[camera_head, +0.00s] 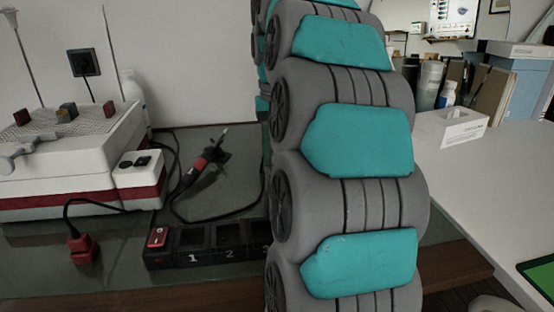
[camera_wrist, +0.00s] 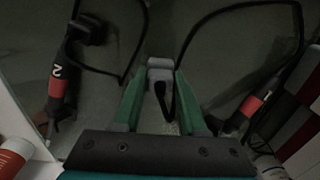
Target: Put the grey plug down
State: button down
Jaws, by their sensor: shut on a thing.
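In the wrist view my gripper (camera_wrist: 160,75) has green fingers closed on a grey plug (camera_wrist: 159,64). A black cord loops down between the fingers below it. A dark surface lies beyond the fingertips; I cannot tell whether the plug touches it. In the head view my grey and teal arm hides the gripper and the plug.
A black socket strip (camera_head: 211,240), numbered, lies near the bench's front edge, partly behind my arm. A red plug (camera_head: 82,248) sits left of it. Red-banded tools with cords, marked 2 (camera_wrist: 58,85) and 1 (camera_wrist: 253,105), flank my gripper. A white-and-red box (camera_head: 60,175) stands at left.

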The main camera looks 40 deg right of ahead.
jog(key=shift+f, duration=0.95)
jog(key=shift+f, duration=0.6)
jog(key=shift+c, duration=2.3)
grip_release()
notch_tip(320, 180, up, 7)
jog(key=shift+f+p, duration=0.1)
jog(key=shift+p, duration=0.45)
jog(key=shift+r+p, duration=0.9)
